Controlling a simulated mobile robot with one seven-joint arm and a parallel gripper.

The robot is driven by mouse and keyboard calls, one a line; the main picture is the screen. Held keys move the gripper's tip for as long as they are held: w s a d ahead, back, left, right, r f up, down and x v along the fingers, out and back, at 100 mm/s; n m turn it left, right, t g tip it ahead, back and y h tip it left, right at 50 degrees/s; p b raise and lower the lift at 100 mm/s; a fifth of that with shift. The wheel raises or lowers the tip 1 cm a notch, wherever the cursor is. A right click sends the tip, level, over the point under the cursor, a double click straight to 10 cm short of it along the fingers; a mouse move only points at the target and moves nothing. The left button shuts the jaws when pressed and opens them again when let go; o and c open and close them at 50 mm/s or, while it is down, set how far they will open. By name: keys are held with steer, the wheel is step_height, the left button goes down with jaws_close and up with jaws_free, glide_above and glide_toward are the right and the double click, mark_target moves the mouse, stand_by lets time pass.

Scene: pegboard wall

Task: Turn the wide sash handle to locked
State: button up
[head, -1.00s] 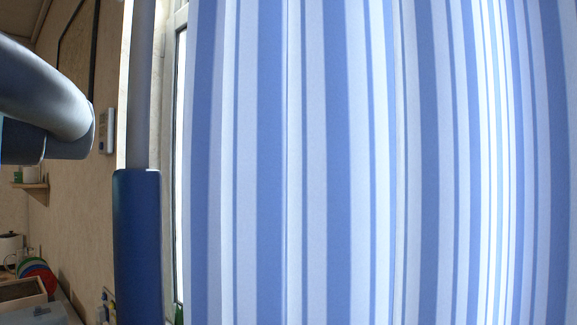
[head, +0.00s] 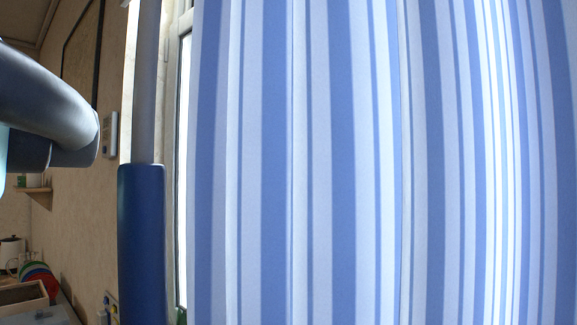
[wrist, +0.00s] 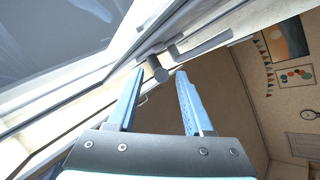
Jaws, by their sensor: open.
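In the wrist view, a grey metal sash handle (wrist: 205,46) is on the pale window frame, its long lever pointing right and slightly up. A short rounded grey piece (wrist: 158,71) shows beside the lever's left end; I cannot tell how the two join. My gripper (wrist: 160,74) is open, with its two blue fingers apart and the short grey piece showing between their tips. The fingers look empty, and I cannot tell whether they touch the handle. In the head view neither handle nor gripper shows.
A blue-and-white striped curtain (head: 345,160) fills most of the head view. A strip of window frame (head: 184,150) shows at its left edge. A small shelf (head: 36,196) and a tray (head: 22,297) are at far left. Pictures (wrist: 286,38) hang on the wall in the wrist view.

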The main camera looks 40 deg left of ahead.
steer(key=b+v, duration=0.2)
steer(key=v, duration=0.8)
steer(key=shift+d, duration=0.1)
steer(key=shift+r, duration=0.15)
steer(key=c, duration=0.4)
steer(key=shift+w+r+g+p, duration=0.15)
steer(key=shift+r+g+p, duration=0.2)
steer(key=shift+p, duration=0.4)
steer(key=shift+c, duration=1.1)
steer(key=r+g+p, duration=0.1)
steer(key=p, duration=0.1)
steer(key=w+r+m+h+p, duration=0.1)
steer(key=p, duration=0.2)
steer(key=d+r+g+p, duration=0.1)
steer(key=p, duration=0.2)
steer(key=shift+w+r+m+g, duration=0.3)
steer(key=shift+r+g, duration=0.05)
jaws_close()
steer(key=d+r+m+g+h+p, duration=0.2)
steer(key=d+r+g+h+p, duration=0.15)
steer(key=p, duration=0.75)
steer(key=shift+g+y, duration=0.25)
steer(key=shift+y, duration=0.1)
steer(key=p+x, duration=0.1)
steer(key=x, duration=0.2)
steer(key=p+x, duration=0.1)
steer(key=x, duration=0.2)
steer(key=f+p+x, duration=0.1)
steer(key=x, duration=0.3)
steer(key=shift+s+a, duration=0.1)
